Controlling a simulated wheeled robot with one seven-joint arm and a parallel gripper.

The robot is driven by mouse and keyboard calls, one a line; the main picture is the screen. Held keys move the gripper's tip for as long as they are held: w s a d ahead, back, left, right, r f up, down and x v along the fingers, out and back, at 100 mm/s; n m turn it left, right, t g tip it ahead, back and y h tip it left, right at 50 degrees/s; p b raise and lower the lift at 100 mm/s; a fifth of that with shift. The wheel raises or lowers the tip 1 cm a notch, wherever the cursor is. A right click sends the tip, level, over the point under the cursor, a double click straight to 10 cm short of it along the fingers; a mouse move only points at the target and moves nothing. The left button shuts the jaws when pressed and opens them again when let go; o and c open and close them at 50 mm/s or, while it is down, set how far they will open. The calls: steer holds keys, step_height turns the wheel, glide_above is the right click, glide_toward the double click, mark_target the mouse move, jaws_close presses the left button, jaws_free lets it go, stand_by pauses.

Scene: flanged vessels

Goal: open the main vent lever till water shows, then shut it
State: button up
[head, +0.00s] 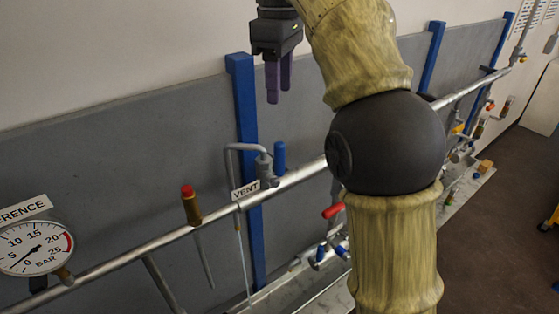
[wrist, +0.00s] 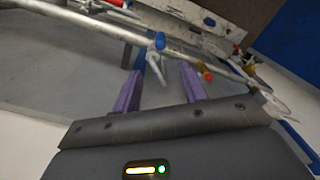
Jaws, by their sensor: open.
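The vent valve (head: 265,172) stands on the silver pipe behind a "VENT" label (head: 246,190). Its blue lever (head: 279,158) points upright. In the wrist view a blue lever end (wrist: 160,41) shows beyond the fingers. A grey bent tube (head: 230,165) leads from the valve and turns down. A thin pale line (head: 242,255) runs down below it; I cannot tell for certain whether it is water. My gripper (head: 279,90), with purple fingers, is open and empty above the lever, apart from it. It also shows in the wrist view (wrist: 160,85).
A pressure gauge (head: 35,248) sits at the lower left, its needle near the low end. A red-capped fitting (head: 191,204) stands left of the vent. A red handle (head: 333,210) and blue-handled valves sit lower right. A blue post (head: 243,110) stands behind.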

steer(key=b, duration=0.5)
glide_toward(280, 159)
steer(key=shift+w, duration=0.55)
step_height(280, 159, down, 11)
steer(key=shift+b, duration=0.45)
jaws_close()
